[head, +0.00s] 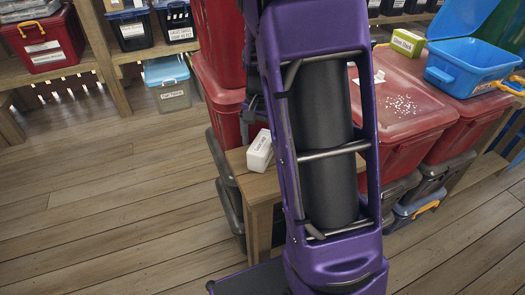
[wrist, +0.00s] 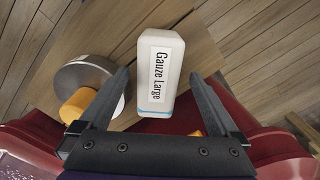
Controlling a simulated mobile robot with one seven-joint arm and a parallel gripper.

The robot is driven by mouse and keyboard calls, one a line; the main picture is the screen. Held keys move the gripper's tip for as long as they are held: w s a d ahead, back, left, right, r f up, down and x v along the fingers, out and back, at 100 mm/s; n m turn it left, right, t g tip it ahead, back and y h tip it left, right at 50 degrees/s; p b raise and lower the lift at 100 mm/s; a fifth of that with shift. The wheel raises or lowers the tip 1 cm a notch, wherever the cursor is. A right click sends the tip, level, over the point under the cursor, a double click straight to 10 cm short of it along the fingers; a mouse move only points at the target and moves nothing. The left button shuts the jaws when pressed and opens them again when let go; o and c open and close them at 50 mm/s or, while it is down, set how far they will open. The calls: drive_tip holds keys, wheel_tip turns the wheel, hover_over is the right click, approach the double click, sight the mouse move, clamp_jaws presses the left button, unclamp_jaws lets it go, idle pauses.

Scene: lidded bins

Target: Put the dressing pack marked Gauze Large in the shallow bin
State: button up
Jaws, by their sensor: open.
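The white dressing pack marked Gauze Large (wrist: 177,70) lies on a small wooden table in the wrist view, its label facing my camera. My gripper (wrist: 161,76) is open, with one finger to each side of the pack in this view; I see no contact. In the head view a white labelled pack (head: 260,158) sits on the small wooden table (head: 258,184), partly behind my purple arm; my gripper is hidden there. An open blue bin (head: 470,70) stands on red bins at the right; I cannot tell whether it is the shallow bin.
A round metal item (wrist: 88,72) and an orange item (wrist: 78,107) lie left of the pack. Red lidded bins (head: 395,100) stand beside the table, one with white bits on its lid. A green box (head: 408,43) sits behind. The floor at left is clear.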

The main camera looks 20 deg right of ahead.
wheel_tip(320, 180, down, 4)
drive_tip(key=shift+s+d, duration=0.1)
clamp_jaws()
idle(0.5)
